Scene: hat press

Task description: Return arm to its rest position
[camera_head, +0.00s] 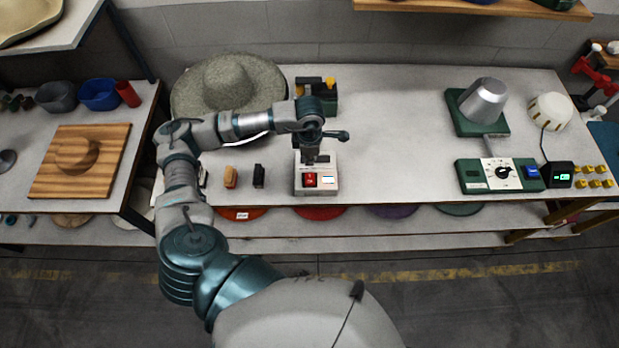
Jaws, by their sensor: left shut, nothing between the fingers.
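My left arm (182,190) comes up from the lower left, bends at the elbow and reaches right over the table. My left gripper (316,158) is shut and empty. In this view it overlaps the top of a small white box with a red switch (311,181) near the table's front edge. I cannot tell whether the fingers touch the box. My right gripper is not in view.
A wide grey-green hat (230,84) lies behind my forearm. A green-and-black device (325,90) stands behind the gripper. A hat press with a metal cone (484,98) and control panel (497,174) stands right. The table's middle right (400,130) is clear.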

